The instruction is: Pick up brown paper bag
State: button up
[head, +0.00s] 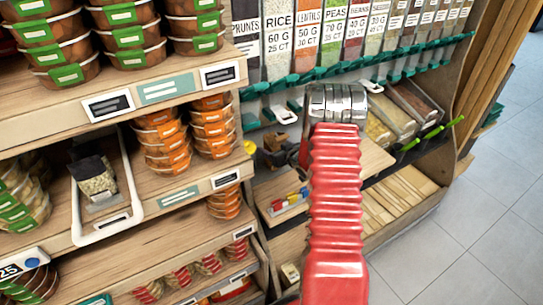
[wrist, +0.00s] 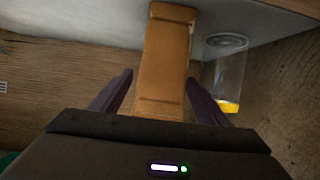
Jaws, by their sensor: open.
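A tan-brown, upright folded strip, which looks like the brown paper bag (wrist: 168,55), stands in the middle of the wrist view. My gripper (wrist: 160,78) is open, with one dark finger to the left of the bag and one to the right. The lower part of the bag lies between the fingers, with a gap showing on the left. I cannot tell whether the right finger touches it.
A clear container with yellow at its end (wrist: 229,75) is close right of the bag. Wooden panels surround them. In the head view, dispensers (head: 306,40) hang above, flat tan pieces (head: 395,200) lie on a lower shelf, and stacked tubs (head: 165,145) stand left. The floor (head: 470,220) is clear.

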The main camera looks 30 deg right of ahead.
aim_at(274, 133)
jog(key=shift+c, duration=0.6)
jog(key=c, duration=1.2)
jog(key=shift+o, duration=0.2)
jog(key=shift+s+d+r, duration=0.15)
jog(key=shift+d+r, duration=0.05)
jog(key=shift+r, duration=0.2)
notch_tip(274, 133, up, 7)
jog(key=shift+f, duration=0.2)
jog(key=s+d, duration=1.3)
jog(key=d, duration=0.1)
jog(key=shift+s+d+f, duration=0.15)
jog(key=shift+d+f, duration=0.05)
